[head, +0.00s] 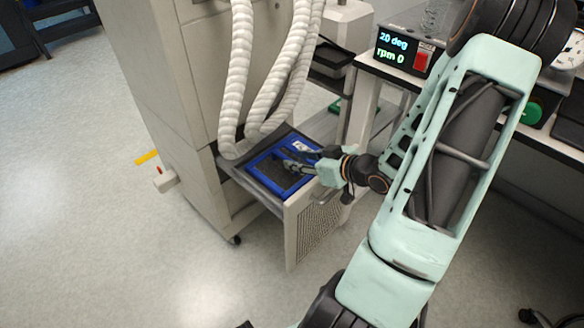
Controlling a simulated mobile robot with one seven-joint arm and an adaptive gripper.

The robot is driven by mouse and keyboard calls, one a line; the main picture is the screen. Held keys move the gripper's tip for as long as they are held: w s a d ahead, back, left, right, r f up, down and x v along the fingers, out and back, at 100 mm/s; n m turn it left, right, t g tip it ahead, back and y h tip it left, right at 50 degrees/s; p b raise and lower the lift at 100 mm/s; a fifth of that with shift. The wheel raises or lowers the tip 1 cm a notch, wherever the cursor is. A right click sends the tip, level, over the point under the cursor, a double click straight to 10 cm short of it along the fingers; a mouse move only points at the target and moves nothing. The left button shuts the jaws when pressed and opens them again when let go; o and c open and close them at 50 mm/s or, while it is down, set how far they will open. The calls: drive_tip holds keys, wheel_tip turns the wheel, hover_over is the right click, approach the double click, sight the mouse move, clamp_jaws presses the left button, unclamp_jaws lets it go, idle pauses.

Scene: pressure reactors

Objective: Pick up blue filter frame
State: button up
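The blue filter frame (261,175) lies in the pulled-out drawer (288,207) of the beige cabinet. It has a blue rim around a dark mesh, with a small white label at its upper right. My gripper (287,165) reaches in from the right, with its fingers over the frame's right part. The fingers look spread apart, but they are small and dark here. I cannot tell whether they touch the frame. My gripper and wrist hide part of its right side.
White corrugated hoses (238,80) hang down just behind the drawer. A bench with a display box (405,53) and a red switch stands at the right. A yellow handle (147,157) sticks out left of the cabinet. The floor at the left is clear.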

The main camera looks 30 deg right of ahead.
sight(284, 156)
drive_tip(key=b+x, duration=0.3)
drive_tip(key=x, duration=0.3)
drive_tip(key=shift+w+a+f, duration=0.15)
drive_tip(key=shift+w, duration=0.05)
clamp_jaws()
